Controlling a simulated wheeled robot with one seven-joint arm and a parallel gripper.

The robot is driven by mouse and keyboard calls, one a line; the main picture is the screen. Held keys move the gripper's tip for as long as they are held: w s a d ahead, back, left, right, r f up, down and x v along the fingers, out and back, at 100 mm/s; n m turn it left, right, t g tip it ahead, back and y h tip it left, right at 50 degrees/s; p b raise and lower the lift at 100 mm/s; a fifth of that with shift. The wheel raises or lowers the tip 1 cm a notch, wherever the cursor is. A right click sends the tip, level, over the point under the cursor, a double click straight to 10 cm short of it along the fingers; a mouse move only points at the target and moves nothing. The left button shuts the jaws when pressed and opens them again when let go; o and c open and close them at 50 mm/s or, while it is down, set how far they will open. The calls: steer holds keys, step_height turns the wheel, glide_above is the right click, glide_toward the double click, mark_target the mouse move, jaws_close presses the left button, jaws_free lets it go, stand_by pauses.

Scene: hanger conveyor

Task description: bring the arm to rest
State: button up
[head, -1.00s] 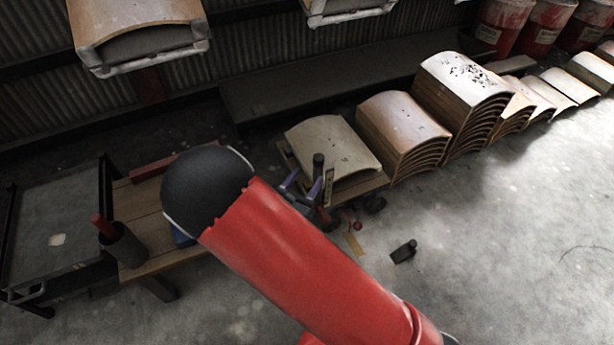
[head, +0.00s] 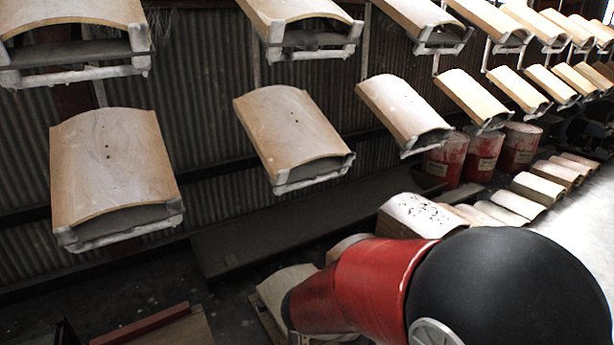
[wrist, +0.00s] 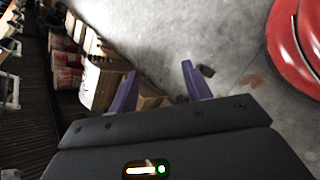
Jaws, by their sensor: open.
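My gripper (wrist: 157,90) shows in the wrist view, its two purple fingers spread apart with nothing between them. Beyond the fingers lie the grey concrete floor and the stacks of curved wooden panels (wrist: 98,88). In the head view my red arm with its black joint fills the lower right. The gripper itself is not seen in the head view.
Curved panels hang on conveyor hangers in two rows along the corrugated wall; a near one (head: 112,165) hangs at left. Red drums (head: 482,155) and panel stacks (head: 412,213) stand on the floor behind my arm. A bench edge (head: 150,325) shows at lower left. Open floor lies at right.

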steer(key=s+r+m+t+y+p, duration=0.2)
steer(key=s+r+m+y+p, duration=0.2)
steer(key=s+r+m+y, duration=0.5)
step_height(320, 180, up, 7)
steer(key=s+m, duration=0.2)
steer(key=m, duration=0.2)
steer(key=shift+s+d+t+y, duration=0.15)
steer(key=shift+s+t+y, duration=0.15)
steer(key=shift+t+y, duration=0.1)
steer(key=shift+f, duration=0.1)
stand_by(1.0)
